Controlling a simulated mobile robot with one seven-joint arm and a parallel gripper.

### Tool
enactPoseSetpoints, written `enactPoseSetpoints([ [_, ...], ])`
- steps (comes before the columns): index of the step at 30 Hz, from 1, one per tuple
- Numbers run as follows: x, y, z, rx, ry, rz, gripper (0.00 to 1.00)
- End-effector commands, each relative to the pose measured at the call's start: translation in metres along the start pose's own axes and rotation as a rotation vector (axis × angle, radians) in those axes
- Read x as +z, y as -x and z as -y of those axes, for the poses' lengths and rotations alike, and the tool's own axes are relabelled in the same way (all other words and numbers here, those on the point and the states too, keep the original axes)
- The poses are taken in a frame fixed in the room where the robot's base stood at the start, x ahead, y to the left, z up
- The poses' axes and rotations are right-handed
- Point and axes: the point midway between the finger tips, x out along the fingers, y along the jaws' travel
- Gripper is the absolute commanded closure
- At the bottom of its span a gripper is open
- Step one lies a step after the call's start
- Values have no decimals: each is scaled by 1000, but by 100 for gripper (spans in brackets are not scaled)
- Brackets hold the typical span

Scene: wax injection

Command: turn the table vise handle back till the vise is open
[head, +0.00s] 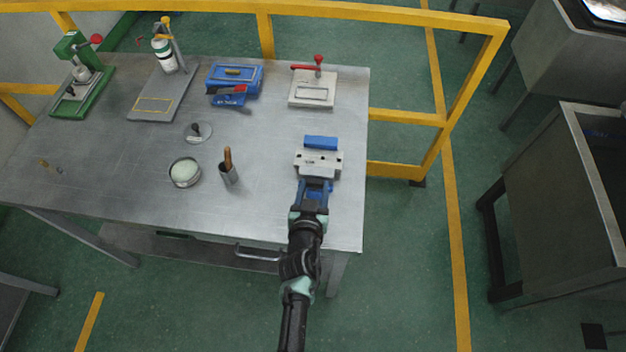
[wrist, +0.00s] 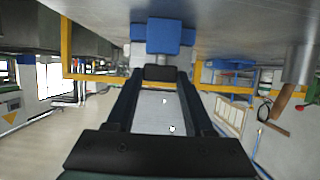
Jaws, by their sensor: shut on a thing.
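The table vise (head: 319,163) stands near the right front part of the steel table, with a pale metal body and a blue block at its back. In the wrist view its blue front part (wrist: 163,38) is straight ahead, upside down. My gripper (head: 314,191) reaches it from the table's front side. In the wrist view my gripper (wrist: 160,76) has its two fingers converging on a small dark piece at the vise front, which I take to be the handle. The handle is mostly hidden by the fingers. I cannot tell how wide the jaw gap is.
On the table (head: 110,160), a metal cup with a brown-handled tool (head: 228,172) and a round tin (head: 185,172) stand left of the vise. A red-handled clamp plate (head: 313,90) lies behind it. Yellow rails (head: 400,115) border the right and back.

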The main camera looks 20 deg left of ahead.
Motion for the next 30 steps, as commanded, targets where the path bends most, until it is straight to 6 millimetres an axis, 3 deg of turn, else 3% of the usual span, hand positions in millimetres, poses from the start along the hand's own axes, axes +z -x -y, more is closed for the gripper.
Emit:
enactPoseSetpoints([
  [12,0,0,0,-12,6,-3,100],
  [13,0,0,0,-12,6,-3,42],
  [17,0,0,0,-11,6,-3,19],
  [26,0,1,0,-11,4,-3,18],
  [30,-1,12,0,-11,4,-1,18],
])
